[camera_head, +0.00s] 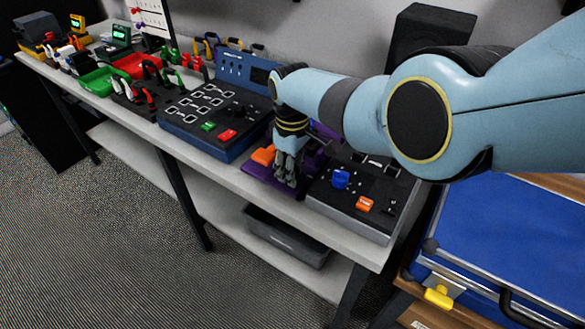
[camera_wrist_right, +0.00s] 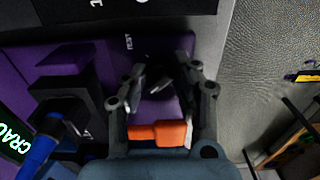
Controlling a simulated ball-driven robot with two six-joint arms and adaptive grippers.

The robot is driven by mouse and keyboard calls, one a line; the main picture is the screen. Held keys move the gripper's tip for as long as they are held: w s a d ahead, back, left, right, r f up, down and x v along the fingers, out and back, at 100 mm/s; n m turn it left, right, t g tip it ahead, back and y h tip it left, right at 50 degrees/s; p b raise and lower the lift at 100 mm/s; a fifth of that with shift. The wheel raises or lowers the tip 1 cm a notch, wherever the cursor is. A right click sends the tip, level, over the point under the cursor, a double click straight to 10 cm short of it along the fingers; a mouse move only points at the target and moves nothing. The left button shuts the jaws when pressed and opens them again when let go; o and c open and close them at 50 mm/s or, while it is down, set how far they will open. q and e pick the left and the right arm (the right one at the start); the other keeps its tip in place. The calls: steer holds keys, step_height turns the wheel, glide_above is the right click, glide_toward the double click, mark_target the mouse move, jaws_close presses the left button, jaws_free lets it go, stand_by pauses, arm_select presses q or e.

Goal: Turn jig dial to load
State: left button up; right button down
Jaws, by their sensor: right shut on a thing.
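The purple jig (camera_head: 258,170) sits on the bench between the blue-sided panel and the grey box. My right gripper (camera_head: 287,177) points down over it and hides the jig dial in the head view. An orange block (camera_head: 263,155) on the jig shows beside the gripper and between the finger links (camera_wrist_right: 158,133). My left gripper is out of view.
The blue-sided panel (camera_head: 207,150) stands left of the jig. The grey box (camera_head: 345,209) with a blue knob (camera_head: 340,178) and orange switch (camera_head: 364,204) stands close on the right. A blue-topped cart (camera_head: 510,230) is at the bench's right end.

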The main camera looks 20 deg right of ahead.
steer(key=shift+r, duration=0.1)
stand_by(0.3)
steer(key=c, duration=1.3)
jaws_free()
step_height(320, 180, up, 12)
steer(key=shift+f, duration=0.1)
